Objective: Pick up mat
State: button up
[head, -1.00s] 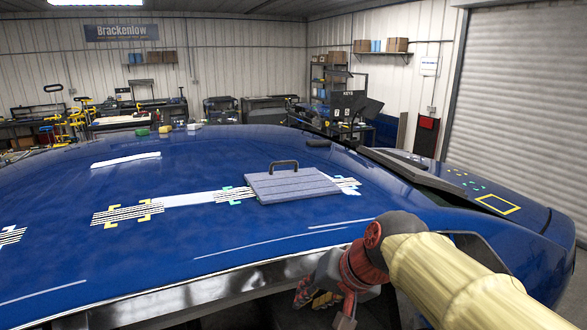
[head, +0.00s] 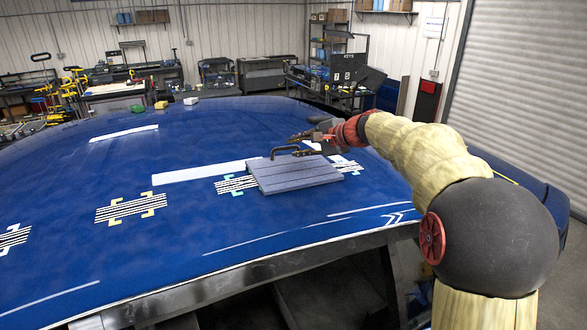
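The mat (head: 296,176) is a grey-blue ribbed slab with a dark handle (head: 285,149) standing up at its far edge. It lies on the blue car roof (head: 180,220), over part of a striped marking. My gripper (head: 300,139) is at the handle's upper right, reaching in from the right above the mat's far side. It is small and partly overlaps the handle in the picture. I cannot tell whether its fingers touch the handle or whether they are open or shut.
Small green (head: 137,109), yellow (head: 161,105) and white blocks (head: 190,101) sit at the roof's far edge.

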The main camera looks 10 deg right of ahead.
aim_at(282, 149)
jog(key=x, duration=0.3)
jog(key=p+x, duration=0.1)
jog(key=x, duration=0.2)
jog(key=shift+a+r, duration=0.15)
jog(key=shift+a, duration=0.15)
jog(key=shift+s, duration=0.1)
jog(key=shift+c, duration=0.7)
grip_shut()
